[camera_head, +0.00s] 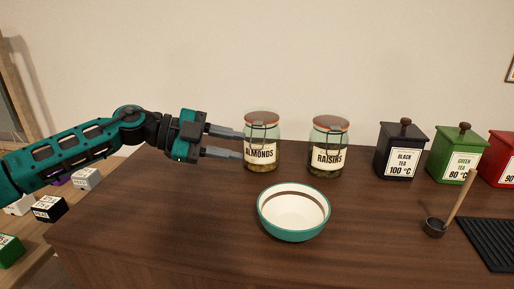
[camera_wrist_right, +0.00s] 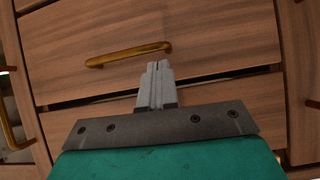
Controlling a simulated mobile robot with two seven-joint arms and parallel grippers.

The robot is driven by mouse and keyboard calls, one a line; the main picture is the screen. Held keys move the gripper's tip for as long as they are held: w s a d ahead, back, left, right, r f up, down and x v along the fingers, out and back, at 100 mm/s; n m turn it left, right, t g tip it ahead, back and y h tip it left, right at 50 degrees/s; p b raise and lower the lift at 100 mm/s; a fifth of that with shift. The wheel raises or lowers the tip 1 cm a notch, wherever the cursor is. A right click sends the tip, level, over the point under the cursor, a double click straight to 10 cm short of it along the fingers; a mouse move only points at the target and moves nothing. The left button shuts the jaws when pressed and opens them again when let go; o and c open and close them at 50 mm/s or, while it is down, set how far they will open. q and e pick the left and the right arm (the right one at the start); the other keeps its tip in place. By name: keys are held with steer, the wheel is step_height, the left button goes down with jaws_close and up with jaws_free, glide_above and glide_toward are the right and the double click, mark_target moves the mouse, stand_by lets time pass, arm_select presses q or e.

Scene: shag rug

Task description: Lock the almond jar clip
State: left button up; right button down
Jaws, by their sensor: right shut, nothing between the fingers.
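The almond jar (camera_head: 262,163) is a glass jar with an orange-rimmed lid and a wire clip (camera_head: 262,127) on its front. It stands upright on the brown counter, and its label is partly covered by my left fingers. My left gripper (camera_head: 241,145) comes in from the left with its two fingers apart. Their tips are at the left front of the jar; I cannot tell whether they touch it. The clip's exact position is too small to tell. My right gripper (camera_wrist_right: 158,68) shows in the right wrist view, shut and empty, before a wooden drawer front.
A raisins jar (camera_head: 328,148) stands right of the almonds. A teal-rimmed white bowl (camera_head: 293,232) sits in front. Black (camera_head: 401,137), green (camera_head: 458,142) and red tea boxes (camera_head: 501,160) and a ladle (camera_head: 435,227) are at right. A brass handle (camera_wrist_right: 128,54) is near my right gripper.

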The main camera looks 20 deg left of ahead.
mark_target(252, 149)
arm_select(q)
steer(key=x, duration=0.5)
steer(key=shift+w+d+f, duration=0.1)
steer(key=shift+w+d, duration=0.15)
steer(key=shift+d, duration=0.05)
steer(key=shift+c, duration=0.4)
jaws_close()
